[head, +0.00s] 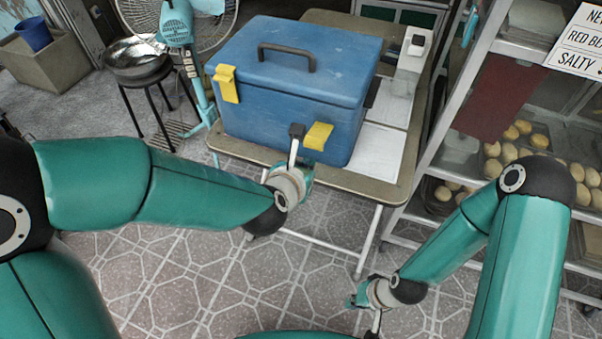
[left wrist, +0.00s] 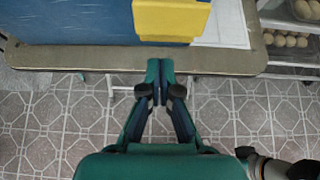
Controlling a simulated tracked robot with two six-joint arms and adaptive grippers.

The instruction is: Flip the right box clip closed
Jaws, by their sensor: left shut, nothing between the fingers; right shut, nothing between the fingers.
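The blue box (head: 290,75) stands on the table with its lid down. Its right clip (head: 318,136) is yellow and sticks outward from the front, below the lid seam. The clip also shows at the top of the left wrist view (left wrist: 170,20). The left clip (head: 226,83) lies flat against the front, across the seam. My left gripper (head: 307,174) is in front of the box, lower than the right clip and apart from it. Its fingers are shut and empty in the left wrist view (left wrist: 160,64). My right gripper (head: 355,298) is low at the bottom, shut and empty.
The table (head: 385,185) has a bare front edge below the box. A rack with trays of buns (head: 510,150) stands to the right. A stool with a metal pan (head: 135,60) and a fan are at the left. The tiled floor in front is clear.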

